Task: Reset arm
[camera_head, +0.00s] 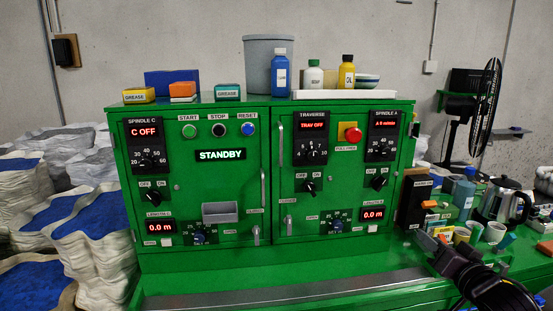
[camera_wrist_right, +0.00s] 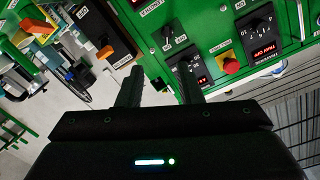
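My right gripper (camera_head: 446,262) shows at the lower right of the head view, in front of the green machine's right end. In the right wrist view its two dark fingers (camera_wrist_right: 160,84) stand apart with nothing between them. The green control cabinet (camera_head: 210,262) fills the middle of the head view, and its display reads STANDBY. Part of its panel shows at the upper right of the wrist view (camera_wrist_right: 215,42), beyond the fingers and apart from them. My left gripper is in neither view.
A kettle (camera_head: 503,205), cups and small items crowd the green bench right of the cabinet, close to my right gripper. Bottles, including a blue one (camera_head: 279,76), stand on top. A black fan (camera_head: 487,98) stands behind. White sacks (camera_head: 95,235) are stacked left.

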